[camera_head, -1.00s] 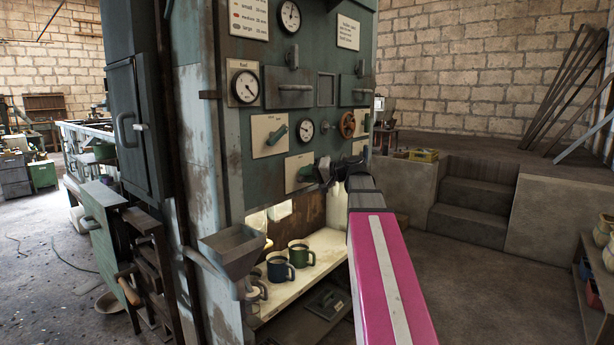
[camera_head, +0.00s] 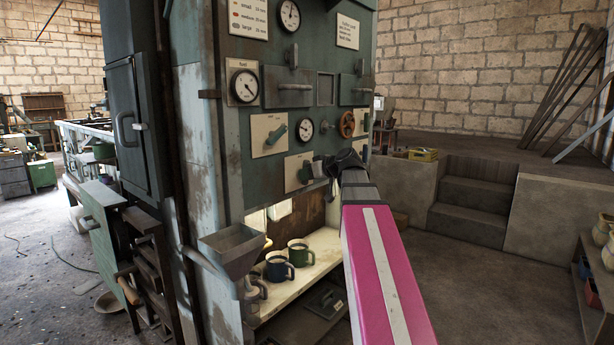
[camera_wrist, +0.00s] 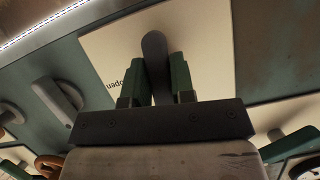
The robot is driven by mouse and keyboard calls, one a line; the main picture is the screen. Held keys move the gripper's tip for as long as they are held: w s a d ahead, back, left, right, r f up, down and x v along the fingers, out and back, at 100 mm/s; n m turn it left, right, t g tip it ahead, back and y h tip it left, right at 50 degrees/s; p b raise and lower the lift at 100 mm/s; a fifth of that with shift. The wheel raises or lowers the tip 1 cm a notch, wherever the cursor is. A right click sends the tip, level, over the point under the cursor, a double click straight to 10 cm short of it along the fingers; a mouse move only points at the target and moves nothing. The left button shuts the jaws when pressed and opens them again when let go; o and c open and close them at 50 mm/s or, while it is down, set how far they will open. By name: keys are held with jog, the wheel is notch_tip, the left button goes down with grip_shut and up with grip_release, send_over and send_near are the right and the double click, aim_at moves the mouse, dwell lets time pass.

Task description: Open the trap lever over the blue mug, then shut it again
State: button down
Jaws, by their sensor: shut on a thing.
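The blue mug (camera_head: 278,269) stands upright on the pale shelf (camera_head: 290,285) below, left of a green mug (camera_head: 299,255).
A grey hopper (camera_head: 232,248) juts out at the machine's left corner. The floor to the right is open, up to concrete steps (camera_head: 470,208).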

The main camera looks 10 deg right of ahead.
jog(key=shift+n+h, duration=0.4)
jog(key=shift+n, duration=0.2)
jog(key=shift+t, duration=0.3)
jog(key=c, duration=1)
grip_release()
jog(key=shift+d, duration=0.1)
jog(key=v, duration=1)
jog(key=shift+s+d+r, duration=0.15)
jog(key=shift+s+d, duration=0.05)
jog(key=shift+s, duration=0.05)
